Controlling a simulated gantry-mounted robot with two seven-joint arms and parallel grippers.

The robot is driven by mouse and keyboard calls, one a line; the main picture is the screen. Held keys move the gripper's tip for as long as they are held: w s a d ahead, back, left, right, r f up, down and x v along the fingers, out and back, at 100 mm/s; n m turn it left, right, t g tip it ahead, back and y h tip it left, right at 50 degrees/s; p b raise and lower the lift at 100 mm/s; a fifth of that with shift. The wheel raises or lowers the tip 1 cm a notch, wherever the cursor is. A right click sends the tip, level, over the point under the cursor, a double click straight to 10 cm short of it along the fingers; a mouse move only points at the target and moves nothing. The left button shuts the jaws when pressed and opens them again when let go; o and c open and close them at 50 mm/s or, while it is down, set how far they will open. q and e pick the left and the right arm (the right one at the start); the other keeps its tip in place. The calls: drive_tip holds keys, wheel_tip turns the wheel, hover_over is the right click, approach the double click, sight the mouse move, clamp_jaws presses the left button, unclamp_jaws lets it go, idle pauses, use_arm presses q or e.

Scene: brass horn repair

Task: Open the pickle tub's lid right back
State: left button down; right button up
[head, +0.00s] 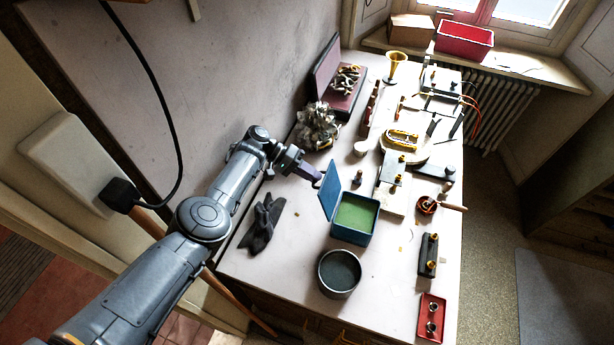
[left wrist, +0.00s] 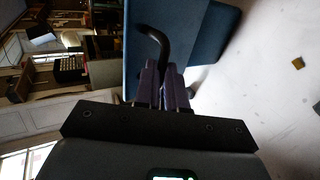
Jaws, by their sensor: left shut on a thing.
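The pickle tub (head: 353,237) is a blue box with green liquid inside, standing on the bench in the head view. Its blue lid (head: 329,190) stands raised at the tub's left side, roughly upright. My left gripper (head: 317,179) reaches in from the left to the outer face of the lid. In the left wrist view the purple fingers of my left gripper (left wrist: 166,86) are shut on the lid's dark curved handle (left wrist: 155,40), with the blue lid (left wrist: 190,30) behind. The hinge is hard to make out. My right gripper is not in view.
A round dark pot (head: 339,272) stands in front of the tub. Dark gloves (head: 262,222) lie to the left, below my left arm. A crumpled heap (head: 317,127) and an open case (head: 342,101) are behind. Tools and fixtures crowd the right side.

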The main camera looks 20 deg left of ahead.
use_arm(q)
drive_tip(key=shift+s+d+f, duration=0.35)
drive_tip(key=shift+d+f, duration=0.1)
drive_tip(key=c, duration=1.5)
unclamp_jaws()
drive_tip(key=shift+c, duration=0.2)
drive_tip(key=shift+o, duration=1.1)
drive_tip(key=shift+s+d+f, duration=0.15)
drive_tip(key=shift+s+d, duration=0.05)
drive_tip(key=shift+d, duration=0.05)
drive_tip(key=shift+o, duration=0.6)
drive_tip(key=shift+w+a+r, duration=0.15)
drive_tip(key=shift+a+r, duration=0.1)
drive_tip(key=shift+a, duration=0.05)
